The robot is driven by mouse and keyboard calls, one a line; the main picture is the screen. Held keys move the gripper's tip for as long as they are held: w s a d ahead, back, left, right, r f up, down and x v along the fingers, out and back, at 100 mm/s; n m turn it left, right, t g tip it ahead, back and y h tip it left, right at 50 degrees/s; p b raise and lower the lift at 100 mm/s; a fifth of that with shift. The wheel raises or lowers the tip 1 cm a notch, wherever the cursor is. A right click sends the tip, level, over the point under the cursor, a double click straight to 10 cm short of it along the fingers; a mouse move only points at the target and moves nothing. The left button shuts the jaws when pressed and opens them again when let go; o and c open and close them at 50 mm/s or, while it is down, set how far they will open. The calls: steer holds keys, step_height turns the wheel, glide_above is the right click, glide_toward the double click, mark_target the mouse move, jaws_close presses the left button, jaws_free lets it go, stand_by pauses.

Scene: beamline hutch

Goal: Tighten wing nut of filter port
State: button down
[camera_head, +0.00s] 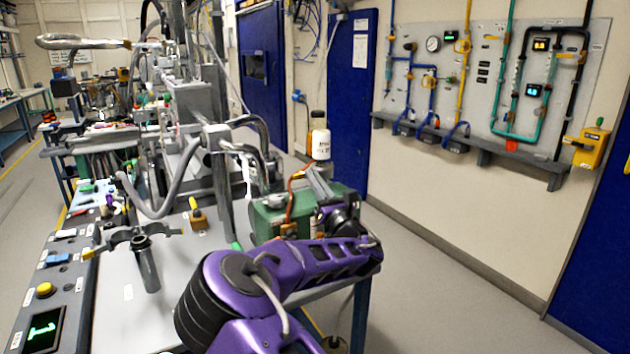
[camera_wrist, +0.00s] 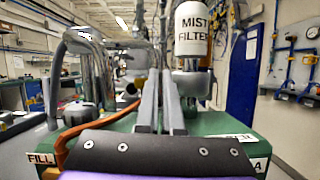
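A green pump housing (camera_head: 268,218) stands beyond my arm, with a white cylinder (camera_head: 321,146) above it. In the wrist view this cylinder (camera_wrist: 194,38) reads MIST FILTER and stands on a metal neck (camera_wrist: 192,82), just right of my fingers. The green top (camera_wrist: 115,122) carries a FILL label (camera_wrist: 41,159) at the left. My gripper (camera_wrist: 161,72) points over the green top, its grey fingers close together; I see nothing held between them. It also shows in the head view (camera_head: 306,172) beside the pump. I cannot make out a wing nut for certain; my fingers may hide it.
An orange hose (camera_wrist: 68,140) and a bent chrome pipe (camera_wrist: 103,65) lie left of my fingers. A dark clamp-like part on a post (camera_head: 145,262) stands on the grey bench (camera_head: 125,320). The floor (camera_head: 430,280) right of my arm is clear.

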steer(key=shift+m, duration=0.5)
steer(key=m+h+b, duration=0.1)
steer(key=m, duration=0.2)
steer(key=m+t+h, duration=0.1)
steer(key=m+h, duration=0.1)
steer(key=m, duration=0.1)
steer(key=shift+m+h+b, duration=0.3)
steer(key=shift+b, duration=0.05)
steer(key=m+h, duration=0.1)
steer(key=m, duration=0.3)
steer(key=m+h, duration=0.2)
steer(key=m, duration=0.2)
steer(key=shift+d+f+g, duration=0.1)
steer(key=shift+g, duration=0.2)
steer(key=m+g, duration=0.1)
steer(key=m, duration=0.2)
steer(key=m+g+h, duration=0.1)
steer(key=m, duration=0.2)
steer(key=shift+w+f+h, duration=0.1)
steer(key=shift+f+h, duration=0.05)
steer(key=shift+h, duration=0.15)
steer(key=m+g, duration=0.1)
steer(key=m, duration=0.2)
steer(key=shift+f, duration=0.1)
steer(key=shift+f+m+g, duration=0.1)
steer(key=shift+m+g, duration=0.6)
steer(key=shift+m, duration=0.3)
steer(key=c, duration=1.3)
jaws_free()
